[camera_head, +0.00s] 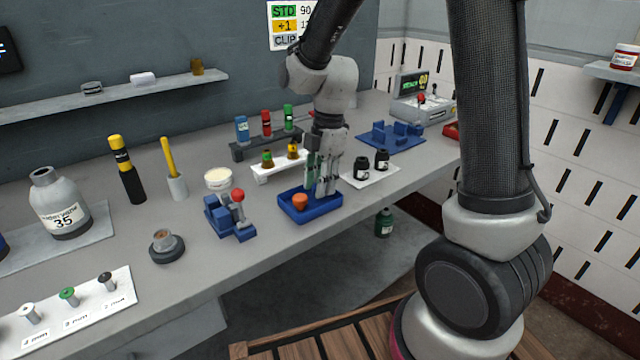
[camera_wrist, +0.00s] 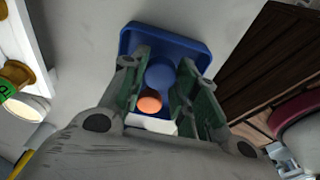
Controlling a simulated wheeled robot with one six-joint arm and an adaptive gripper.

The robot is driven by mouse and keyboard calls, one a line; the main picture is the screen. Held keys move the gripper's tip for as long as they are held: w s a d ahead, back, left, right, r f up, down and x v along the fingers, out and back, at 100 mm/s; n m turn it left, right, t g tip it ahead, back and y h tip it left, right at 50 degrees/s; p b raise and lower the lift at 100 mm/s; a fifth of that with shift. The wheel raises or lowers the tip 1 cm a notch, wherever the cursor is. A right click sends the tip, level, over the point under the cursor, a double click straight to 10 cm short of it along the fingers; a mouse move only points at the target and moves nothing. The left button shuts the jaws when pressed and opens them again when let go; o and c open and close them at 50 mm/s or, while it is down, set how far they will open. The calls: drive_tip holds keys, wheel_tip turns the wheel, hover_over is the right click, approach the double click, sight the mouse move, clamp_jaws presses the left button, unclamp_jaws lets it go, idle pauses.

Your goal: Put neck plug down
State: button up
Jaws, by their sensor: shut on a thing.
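My gripper (camera_head: 322,188) points down over a small blue tray (camera_head: 312,215) near the bench's front edge. In the wrist view my gripper (camera_wrist: 164,72) is shut on a rounded blue piece between its green fingertips, seemingly the neck plug (camera_wrist: 160,76). In the head view the fingers hide this piece. An orange piece (camera_head: 300,201) sits in the tray just left of the fingers. It also shows in the wrist view (camera_wrist: 149,103), beside the blue piece. The fingertips are low, at about the tray's rim. I cannot tell whether the held piece touches the tray floor.
A blue fixture with a red-knobbed lever (camera_head: 232,214) stands left of the tray. A white plate with black bottles (camera_head: 372,174) is at the right. A white rack (camera_head: 281,166) with small bottles stands behind.

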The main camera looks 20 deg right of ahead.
drive_tip(key=shift+f, duration=0.3)
drive_tip(key=o, duration=0.7)
drive_tip(key=shift+f, duration=0.15)
wheel_tip(320, 180, up, 12)
drive_tip(key=d, duration=0.2)
drive_tip(key=s+d+r+m+t, duration=0.1)
drive_tip(key=s+d+m, duration=0.3)
drive_tip(key=s+m, duration=0.2)
drive_tip(key=s+d+r+m+t+h, duration=0.1)
drive_tip(key=s+d+r+m+t, duration=0.1)
drive_tip(key=s+d+m, duration=0.2)
drive_tip(key=s+d+r+m+t, duration=0.2)
drive_tip(key=s+d+m, duration=0.2)
drive_tip(key=s+m, duration=0.5)
drive_tip(key=shift+d+r+m+h, duration=0.1)
drive_tip(key=shift+d+m+h, duration=0.1)
drive_tip(key=shift+m, duration=0.45)
drive_tip(key=shift+d+m+h, duration=0.15)
drive_tip(key=shift+m+h, duration=0.05)
drive_tip(key=shift+m, duration=0.45)
